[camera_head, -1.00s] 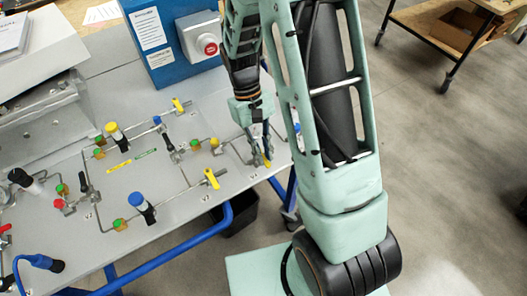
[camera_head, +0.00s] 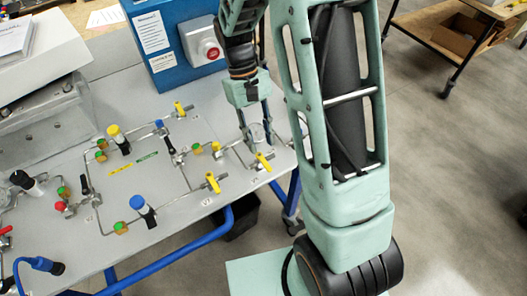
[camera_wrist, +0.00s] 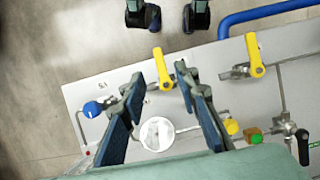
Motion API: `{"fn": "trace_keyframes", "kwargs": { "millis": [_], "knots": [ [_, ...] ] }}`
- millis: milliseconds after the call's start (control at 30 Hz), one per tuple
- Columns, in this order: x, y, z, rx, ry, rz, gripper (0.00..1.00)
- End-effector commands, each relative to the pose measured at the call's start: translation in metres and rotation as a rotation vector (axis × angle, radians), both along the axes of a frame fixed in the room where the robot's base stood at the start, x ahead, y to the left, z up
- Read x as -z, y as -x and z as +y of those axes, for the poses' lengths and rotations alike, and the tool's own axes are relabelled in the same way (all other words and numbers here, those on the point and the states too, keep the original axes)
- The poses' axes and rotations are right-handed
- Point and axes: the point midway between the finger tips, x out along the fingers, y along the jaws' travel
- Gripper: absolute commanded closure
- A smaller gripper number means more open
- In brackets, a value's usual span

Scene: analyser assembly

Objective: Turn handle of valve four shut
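The yellow valve handle (camera_head: 264,161) nearest my gripper is at the right front of the grey panel. I take it to be valve four, but its label is too small to read. In the wrist view this yellow handle (camera_wrist: 162,69) stands crosswise to its pipe. My gripper (camera_head: 255,145) is open and empty, behind the handle and over the round clear gauge. In the wrist view, the fingertips of my gripper (camera_wrist: 159,76) appear on either side of the handle with gaps. I cannot tell their height above it.
Another yellow handle (camera_head: 212,182) is to the left, and it also shows in the wrist view (camera_wrist: 255,55). A round gauge (camera_wrist: 157,133) lies below the fingers. A blue box with a red button (camera_head: 212,52) stands behind. A blue rail (camera_head: 180,252) runs along the front.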

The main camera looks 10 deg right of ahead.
Motion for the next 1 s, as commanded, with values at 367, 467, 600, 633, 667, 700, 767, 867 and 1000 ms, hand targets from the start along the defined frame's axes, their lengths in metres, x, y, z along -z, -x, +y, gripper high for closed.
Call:
{"fn": "trace_keyframes", "kwargs": {
  "millis": [367,467,600,633,667,700,767,867,1000],
  "knots": [
    [-0.052,-0.021,0.007,0.000,0.000,-0.001,0.71],
    [-0.054,-0.022,0.007,0.000,-0.001,0.000,0.71],
    [-0.055,-0.021,0.007,0.000,-0.001,0.001,0.71],
    [-0.055,-0.021,0.007,0.000,-0.001,0.001,0.71],
    [-0.055,-0.021,0.007,0.000,-0.001,0.001,0.71],
    [-0.055,-0.021,0.007,0.000,0.000,0.000,0.71],
    [-0.055,-0.021,0.007,0.000,0.000,0.000,0.71],
    [-0.055,-0.021,0.007,0.000,0.000,0.000,0.71],
    [-0.058,-0.023,0.003,-0.013,0.010,-0.012,0.71]
  ]
}}
